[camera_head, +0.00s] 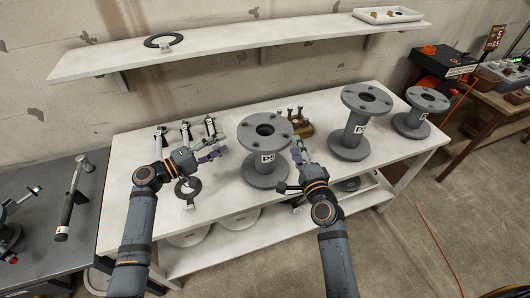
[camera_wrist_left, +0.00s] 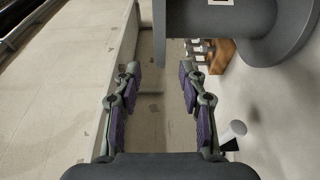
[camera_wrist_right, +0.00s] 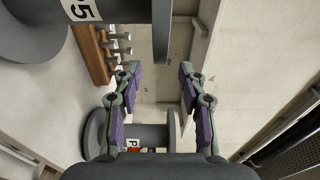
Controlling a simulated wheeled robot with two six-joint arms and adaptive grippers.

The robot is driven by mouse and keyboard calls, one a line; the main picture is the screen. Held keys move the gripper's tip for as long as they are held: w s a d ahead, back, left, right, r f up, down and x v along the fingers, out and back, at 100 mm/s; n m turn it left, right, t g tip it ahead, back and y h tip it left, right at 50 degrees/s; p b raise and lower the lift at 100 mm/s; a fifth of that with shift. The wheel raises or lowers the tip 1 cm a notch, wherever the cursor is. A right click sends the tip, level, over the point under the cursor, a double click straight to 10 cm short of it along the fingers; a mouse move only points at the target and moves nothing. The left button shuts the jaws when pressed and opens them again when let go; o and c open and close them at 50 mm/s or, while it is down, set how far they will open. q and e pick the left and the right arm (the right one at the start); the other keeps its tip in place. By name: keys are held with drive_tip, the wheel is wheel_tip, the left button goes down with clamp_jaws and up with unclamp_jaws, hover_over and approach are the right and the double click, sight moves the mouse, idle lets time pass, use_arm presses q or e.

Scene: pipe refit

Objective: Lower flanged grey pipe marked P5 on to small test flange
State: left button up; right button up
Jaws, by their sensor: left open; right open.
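The flanged grey pipe marked P5 (camera_head: 264,160) stands upright on the white bench, with a broad flange at each end. Its label shows in the right wrist view, where part of the pipe (camera_wrist_right: 120,10) fills the top. My left gripper (camera_head: 222,150) is open and empty, left of the upper flange. In the left wrist view that flange (camera_wrist_left: 159,35) lies ahead of the spread fingers (camera_wrist_left: 160,70). My right gripper (camera_head: 297,152) is open and empty at the right of the upper flange, which shows just ahead of its fingers (camera_wrist_right: 158,70). I cannot identify the small test flange.
Two more flanged grey pipes, a tall one (camera_head: 356,128) and a shorter one (camera_head: 420,112), stand to the right. A dark tagged ring (camera_head: 188,190) lies below my left gripper. A wall shelf (camera_head: 230,43) runs above.

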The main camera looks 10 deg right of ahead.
sight(242, 132)
use_arm(q)
drive_tip(key=x, duration=0.9)
use_arm(e)
drive_tip(key=w, duration=0.6)
drive_tip(key=w+a, duration=0.1)
drive_tip(key=w, duration=0.2)
use_arm(q)
drive_tip(key=shift+c, duration=0.3)
use_arm(e)
drive_tip(key=shift+c, duration=0.3)
use_arm(q)
clamp_jaws()
use_arm(e)
clamp_jaws()
